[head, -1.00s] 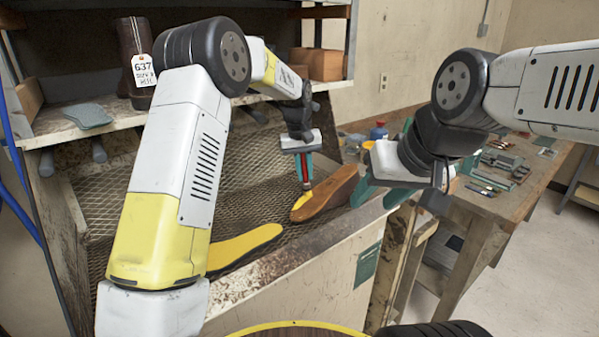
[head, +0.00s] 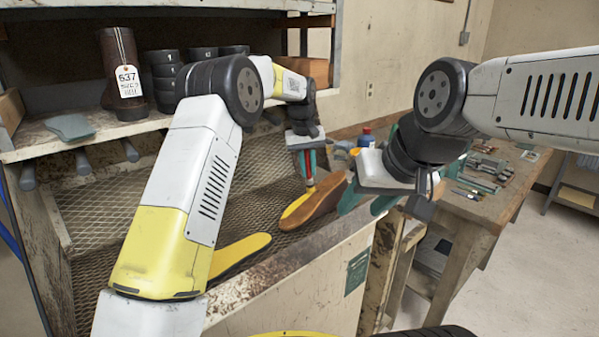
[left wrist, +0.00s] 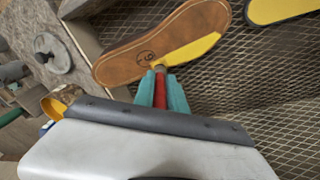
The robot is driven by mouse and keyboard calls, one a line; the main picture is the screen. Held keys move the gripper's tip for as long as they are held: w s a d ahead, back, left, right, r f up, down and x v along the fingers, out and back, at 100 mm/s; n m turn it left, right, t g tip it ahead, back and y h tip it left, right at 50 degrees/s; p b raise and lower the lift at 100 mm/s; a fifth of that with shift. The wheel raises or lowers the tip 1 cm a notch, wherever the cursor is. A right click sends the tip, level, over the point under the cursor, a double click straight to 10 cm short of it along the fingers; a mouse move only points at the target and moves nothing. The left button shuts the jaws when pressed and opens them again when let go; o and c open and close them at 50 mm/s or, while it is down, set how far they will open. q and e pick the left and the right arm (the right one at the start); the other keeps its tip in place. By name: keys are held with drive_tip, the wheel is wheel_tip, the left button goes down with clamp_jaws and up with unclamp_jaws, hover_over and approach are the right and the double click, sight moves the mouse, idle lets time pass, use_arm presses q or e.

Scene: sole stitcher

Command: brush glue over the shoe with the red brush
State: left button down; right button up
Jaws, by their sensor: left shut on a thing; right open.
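A brown shoe sole (head: 325,205) lies on the mesh bench, with a yellow strip of glue along one side. In the left wrist view the sole (left wrist: 130,62) shows a dark round mark, and yellow (left wrist: 190,50) covers part of its right half. My left gripper (head: 307,160) is shut on the red brush (head: 310,182), above the sole. In the left wrist view the red handle (left wrist: 160,90) stands between teal fingers, its tip at the yellow's edge; exact contact cannot be told.
A second, yellow-topped sole (head: 240,254) lies to the left on the mesh (head: 100,215). A shelf above holds a tagged brown boot shaft (head: 121,75) and dark rolls. A wooden table (head: 480,205) with tools stands right.

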use_arm(q)
drive_tip(key=shift+w+d+r, duration=0.15)
drive_tip(key=shift+d, duration=0.3)
drive_tip(key=shift+w+d+r, duration=0.1)
drive_tip(key=shift+d+r, duration=0.05)
drive_tip(key=shift+d, duration=0.3)
drive_tip(key=shift+w+d+r, duration=0.25)
drive_tip(key=shift+w+d, duration=0.35)
drive_tip(key=shift+w, duration=0.2)
drive_tip(key=shift+w+d+r, duration=0.15)
drive_tip(key=shift+w+d, duration=0.05)
drive_tip(key=shift+d, duration=0.2)
drive_tip(key=shift+w+d+r, duration=0.15)
drive_tip(key=shift+d, duration=0.25)
drive_tip(key=shift+a+r, duration=0.1)
drive_tip(key=shift+r, duration=0.3)
drive_tip(key=shift+w+d, duration=0.3)
drive_tip(key=shift+d, duration=0.1)
drive_tip(key=shift+d+f, duration=0.1)
drive_tip(key=shift+f, duration=0.1)
